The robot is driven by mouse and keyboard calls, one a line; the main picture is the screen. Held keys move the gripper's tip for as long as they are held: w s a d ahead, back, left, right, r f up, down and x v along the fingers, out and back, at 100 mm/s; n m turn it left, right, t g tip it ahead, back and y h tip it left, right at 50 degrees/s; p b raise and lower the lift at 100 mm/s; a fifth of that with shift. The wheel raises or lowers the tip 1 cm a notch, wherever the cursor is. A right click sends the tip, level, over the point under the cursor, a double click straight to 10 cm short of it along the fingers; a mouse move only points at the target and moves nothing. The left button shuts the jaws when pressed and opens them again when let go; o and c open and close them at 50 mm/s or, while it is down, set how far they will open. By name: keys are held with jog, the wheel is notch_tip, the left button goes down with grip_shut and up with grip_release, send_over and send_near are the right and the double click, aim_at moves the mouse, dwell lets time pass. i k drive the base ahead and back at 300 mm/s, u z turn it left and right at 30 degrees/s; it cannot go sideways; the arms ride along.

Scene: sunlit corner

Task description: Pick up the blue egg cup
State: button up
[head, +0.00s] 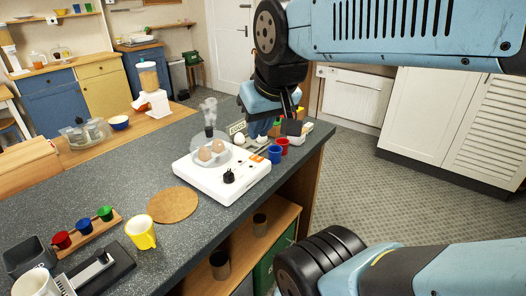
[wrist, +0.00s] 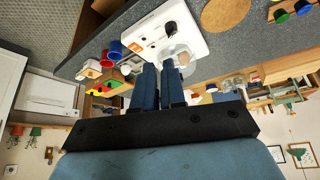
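The blue egg cup (head: 274,154) stands on the dark grey counter near its right end, just right of the white egg cooker (head: 223,170). A red egg cup (head: 283,145) stands close behind it. The wrist view shows the blue egg cup (wrist: 114,49) at upper left, apart from my fingers, with the red egg cup (wrist: 106,60) beside it. My gripper (head: 278,128) is above and behind the cups in the head view. In the wrist view, my gripper (wrist: 160,68) shows two fingers with a narrow gap and nothing visible held between them.
Eggs sit on the cooker. A wooden rack (head: 88,233) holds red, blue and green cups at the left, including another blue cup (head: 84,226). A yellow mug (head: 140,232) and a cork mat (head: 172,204) lie nearer. Small items crowd the counter behind the cups.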

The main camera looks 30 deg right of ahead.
aim_at(275, 155)
jog(key=u, duration=1.2)
jog(key=k, duration=1.5)
jog(key=z, duration=1.1)
jog(key=i, duration=1)
jog(key=u, duration=0.1)
